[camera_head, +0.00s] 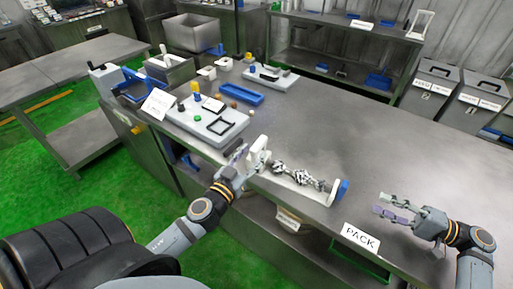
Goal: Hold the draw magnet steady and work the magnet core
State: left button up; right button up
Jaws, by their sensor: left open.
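A long pale fixture (285,184) lies along the front edge of the steel bench. It bears black-and-white patterned parts (301,177), a white upright block (258,151) at its left end and a blue disc (339,191) at its right end. I cannot tell for sure which part is the draw magnet and which the magnet core. My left gripper (240,156) is open beside the white block; whether it touches is unclear. My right gripper (387,206) is open and empty over the bench, right of the blue disc and apart from it.
A grey panel (232,129) with small coloured parts and a blue tray (242,95) stand left on the steel bench (360,130). A PACK sign (360,238) stands at the front edge. The bench's middle and right are clear.

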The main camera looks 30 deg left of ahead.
aim_at(258, 147)
pick_arm(q)
jog(key=shift+w, duration=2.4)
jog(key=shift+c, duration=0.3)
grip_shut()
jog(key=shift+s+f, duration=0.1)
jog(key=shift+f, duration=0.1)
